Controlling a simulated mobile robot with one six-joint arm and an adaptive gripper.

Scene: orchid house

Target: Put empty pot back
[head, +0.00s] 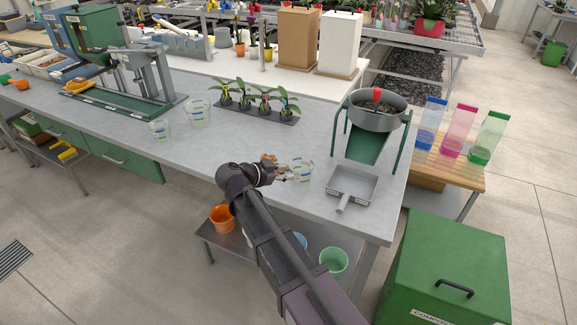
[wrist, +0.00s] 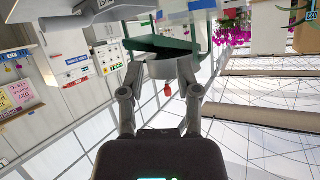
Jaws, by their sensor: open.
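A clear pot (head: 303,172) stands upright on the grey bench near its front edge. My gripper (head: 284,173) is open close to the pot's left side in the head view; I cannot tell whether it touches the pot. Two more clear pots, a nearer one (head: 160,130) and a farther one (head: 199,113), stand farther left on the bench. The pots look empty, but their insides are hard to see. In the wrist view the picture is upside down, and my gripper's fingers (wrist: 160,80) are spread with nothing clearly held between them.
A grey dustpan (head: 352,186) lies to the right, and a sieve on a green stand (head: 375,117) is behind it. Orchids stand in a dark tray (head: 268,117) behind the gripper. A green compost bin (head: 450,265) is at front right. The bench middle is clear.

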